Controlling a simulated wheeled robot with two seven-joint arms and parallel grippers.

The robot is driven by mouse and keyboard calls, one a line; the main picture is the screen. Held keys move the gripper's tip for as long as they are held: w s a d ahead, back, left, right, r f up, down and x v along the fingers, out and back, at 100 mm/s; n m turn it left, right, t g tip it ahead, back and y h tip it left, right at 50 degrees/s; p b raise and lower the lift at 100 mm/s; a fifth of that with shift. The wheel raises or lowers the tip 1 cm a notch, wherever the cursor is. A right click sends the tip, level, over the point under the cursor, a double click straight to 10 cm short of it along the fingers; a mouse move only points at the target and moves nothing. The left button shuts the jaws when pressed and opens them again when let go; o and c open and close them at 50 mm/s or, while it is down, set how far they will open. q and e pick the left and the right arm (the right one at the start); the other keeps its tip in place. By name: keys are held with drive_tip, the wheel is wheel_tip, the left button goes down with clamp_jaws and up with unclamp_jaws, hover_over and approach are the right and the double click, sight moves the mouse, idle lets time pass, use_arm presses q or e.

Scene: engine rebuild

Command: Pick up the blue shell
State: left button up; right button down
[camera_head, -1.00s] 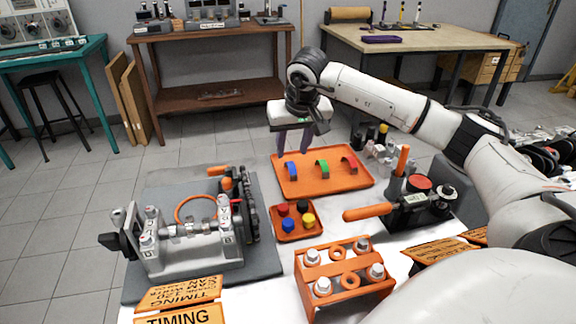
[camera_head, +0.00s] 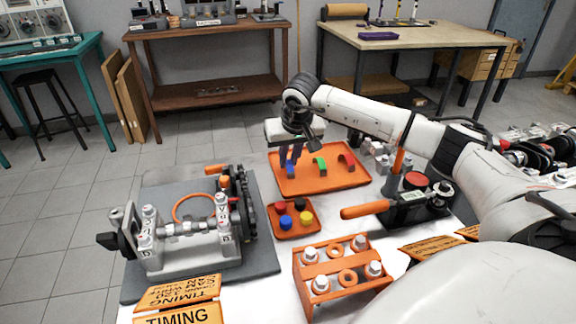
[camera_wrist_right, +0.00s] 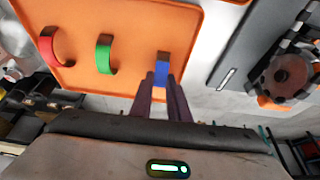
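The blue shell (camera_head: 291,171) is a small curved piece at the left of the orange tray (camera_head: 325,185), beside a green shell (camera_head: 320,166) and a red shell (camera_head: 346,162). My right gripper (camera_head: 290,160) is low over the tray, its purple fingers partly hiding the blue shell. In the right wrist view the blue shell (camera_wrist_right: 162,72) shows at the gap between the right gripper's fingertips (camera_wrist_right: 161,77). The fingers are apart, and I cannot tell whether they touch it. My left gripper is out of view.
A small orange tray (camera_head: 296,234) with coloured caps lies in front of the shell tray. The engine block (camera_head: 185,240) on a grey mat is to the left. An orange rack with bolts (camera_head: 342,283) stands nearer. A black tool with an orange handle (camera_head: 366,211) lies to the right.

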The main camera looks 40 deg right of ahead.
sight(289, 163)
drive_tip(key=shift+r, duration=0.1)
wheel_tip(289, 163, up, 18)
drive_tip(key=shift+p, duration=0.35)
idle(0.4)
